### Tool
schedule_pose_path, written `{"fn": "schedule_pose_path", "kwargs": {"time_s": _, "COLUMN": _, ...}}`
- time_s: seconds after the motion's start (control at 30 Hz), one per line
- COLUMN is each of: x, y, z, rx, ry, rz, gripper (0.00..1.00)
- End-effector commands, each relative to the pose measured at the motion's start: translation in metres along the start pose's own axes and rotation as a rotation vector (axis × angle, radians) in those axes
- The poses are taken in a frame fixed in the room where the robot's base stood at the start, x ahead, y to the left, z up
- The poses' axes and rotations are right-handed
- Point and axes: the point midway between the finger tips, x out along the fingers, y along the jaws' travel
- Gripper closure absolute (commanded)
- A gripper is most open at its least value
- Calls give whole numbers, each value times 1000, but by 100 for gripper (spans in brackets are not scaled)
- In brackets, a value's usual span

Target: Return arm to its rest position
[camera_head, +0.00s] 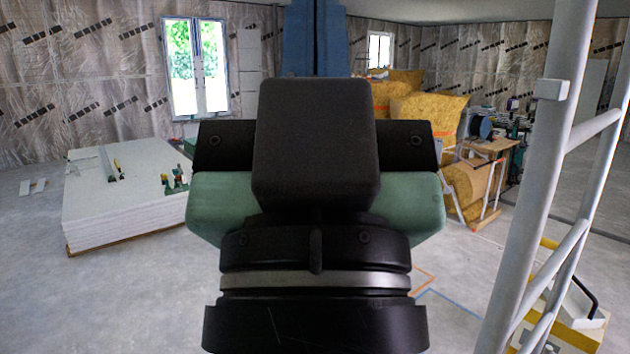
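My arm's end fills the middle of the head view, very close to the camera. My gripper (316,145) shows as a black block in front of a wide black and green body, above a black wrist with a pale ring. It is seen from behind, so its fingertips are hidden. I cannot tell whether it is open or shut, or whether it holds anything. A blue upright shape rises behind it at the top of the picture; its lower part is hidden.
A stack of white panels (125,215) with small tools on top stands at left. Yellow insulation packs (425,115) and a wooden bench (490,148) stand behind at right. A white tubular frame (540,185) rises close on the right.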

Motion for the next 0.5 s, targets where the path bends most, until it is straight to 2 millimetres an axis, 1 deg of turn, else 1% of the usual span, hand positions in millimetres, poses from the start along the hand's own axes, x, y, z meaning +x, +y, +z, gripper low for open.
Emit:
{"fn": "schedule_pose_path", "kwargs": {"time_s": 0.03, "x": 25, "y": 0, "z": -23, "rx": -1, "ry": -1, "rz": 0, "gripper": 100}}
{"fn": "schedule_pose_path", "kwargs": {"time_s": 0.4, "x": 108, "y": -1, "z": -100, "rx": -2, "ry": -3, "rz": -1, "gripper": 100}}
{"fn": "schedule_pose_path", "kwargs": {"time_s": 0.5, "x": 126, "y": -1, "z": -117, "rx": -2, "ry": -3, "rz": -1, "gripper": 100}}
